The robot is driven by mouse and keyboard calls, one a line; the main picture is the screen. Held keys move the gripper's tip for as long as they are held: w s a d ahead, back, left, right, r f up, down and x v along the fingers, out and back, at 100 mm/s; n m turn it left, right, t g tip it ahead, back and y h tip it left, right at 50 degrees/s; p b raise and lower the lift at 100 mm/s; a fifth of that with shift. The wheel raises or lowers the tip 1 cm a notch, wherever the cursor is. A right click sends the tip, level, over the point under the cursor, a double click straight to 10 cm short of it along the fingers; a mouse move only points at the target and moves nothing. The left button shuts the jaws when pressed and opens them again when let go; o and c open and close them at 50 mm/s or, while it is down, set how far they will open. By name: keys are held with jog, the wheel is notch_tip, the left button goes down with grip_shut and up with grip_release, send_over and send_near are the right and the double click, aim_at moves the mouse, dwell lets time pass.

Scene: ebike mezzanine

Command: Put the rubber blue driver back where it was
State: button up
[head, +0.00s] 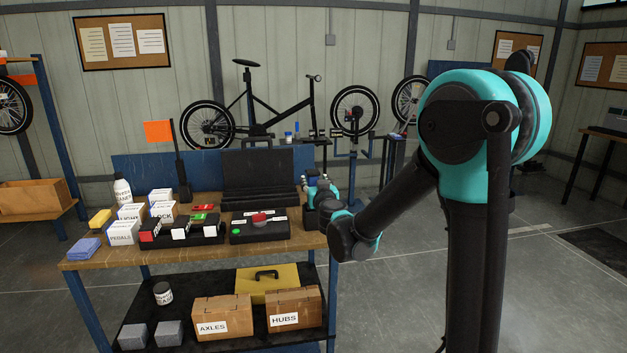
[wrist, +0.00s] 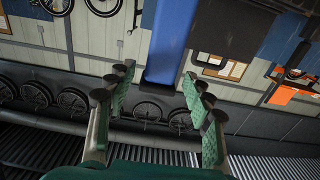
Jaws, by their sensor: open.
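My gripper (head: 312,180) is at the right end of the workbench (head: 100,259) in the head view, beside the open black case (head: 262,170). A black sectioned holder (head: 207,237) with red pieces and white labels stands on the bench.
A black box (head: 262,237) with a red knob and green button stands near my gripper. White labelled boxes (head: 123,233), a white bottle (head: 122,191), a blue cloth (head: 84,249) and an orange flag (head: 158,131) are to the left.

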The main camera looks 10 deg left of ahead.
jog(key=s+d+f+n+g+y, duration=0.1)
jog(key=s+d+n+y, duration=0.15)
jog(key=s, duration=0.45)
jog(key=s+d+f+n+g+y, duration=0.1)
jog(key=s+d+g, duration=0.15)
jog(key=s, duration=0.45)
jog(key=s+d+f+m+g+h, duration=0.6)
jog(key=s+d+f+g+h, duration=0.2)
jog(key=s+d+f, duration=1.3)
jog(key=shift+d+f+m+g, duration=0.35)
jog(key=shift+d+f+g, duration=0.2)
jog(key=shift+d+g, duration=0.45)
jog(key=shift+s+d+h, duration=0.1)
jog(key=shift+d+h, duration=0.05)
jog(key=shift+h, duration=0.1)
